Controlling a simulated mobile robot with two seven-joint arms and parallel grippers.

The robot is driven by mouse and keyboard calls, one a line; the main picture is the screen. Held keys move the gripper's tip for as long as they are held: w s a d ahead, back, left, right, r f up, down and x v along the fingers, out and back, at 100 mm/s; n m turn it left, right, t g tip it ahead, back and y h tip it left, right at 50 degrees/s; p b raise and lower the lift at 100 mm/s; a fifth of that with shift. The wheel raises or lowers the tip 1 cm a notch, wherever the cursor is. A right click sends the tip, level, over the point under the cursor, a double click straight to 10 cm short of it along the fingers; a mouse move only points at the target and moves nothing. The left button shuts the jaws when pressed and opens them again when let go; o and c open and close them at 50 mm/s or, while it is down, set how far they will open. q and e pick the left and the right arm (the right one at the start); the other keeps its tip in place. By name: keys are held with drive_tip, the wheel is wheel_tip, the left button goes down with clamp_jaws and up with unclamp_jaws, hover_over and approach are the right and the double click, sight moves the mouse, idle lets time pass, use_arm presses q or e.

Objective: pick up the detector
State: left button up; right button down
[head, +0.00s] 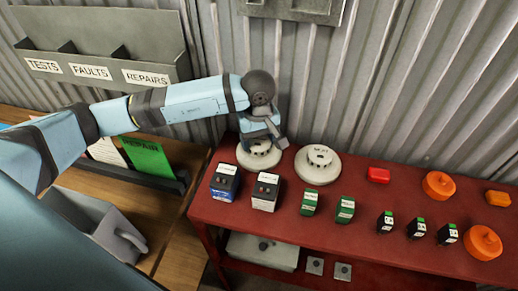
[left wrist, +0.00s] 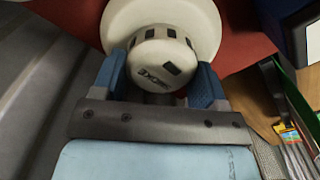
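Two white round detectors stand at the left end of the red table. The left detector (head: 259,156) is under my left gripper (head: 262,137), which comes down on it from above. The left wrist view shows this detector's slotted head (left wrist: 160,60) on its wide round base. The blue fingers of my left gripper (left wrist: 160,80) stand on either side of the head, very close to it. I cannot tell whether they press on it. The other detector (head: 317,164) stands apart to the right. My right gripper is not in view.
Boxed batteries (head: 265,191), green boxes (head: 345,208), small black-and-white items (head: 416,228) and orange round items (head: 438,185) stand on the red table (head: 390,255). A corrugated wall (head: 400,100) rises close behind. A wooden bench (head: 185,235) is at left.

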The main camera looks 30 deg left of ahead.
sight(258, 141)
use_arm(q)
drive_tip(key=shift+r, duration=0.1)
drive_tip(key=shift+c, duration=0.3)
drive_tip(key=shift+s+r, duration=0.1)
wheel_tip(258, 141, up, 11)
drive_tip(key=b, duration=0.2)
drive_tip(key=s+d+b, duration=0.1)
drive_tip(key=s+d, duration=0.1)
drive_tip(key=s, duration=0.7)
drive_tip(key=s+d+b, duration=0.2)
drive_tip(key=s+d, duration=0.1)
drive_tip(key=s, duration=0.7)
drive_tip(key=shift+s+r, duration=0.1)
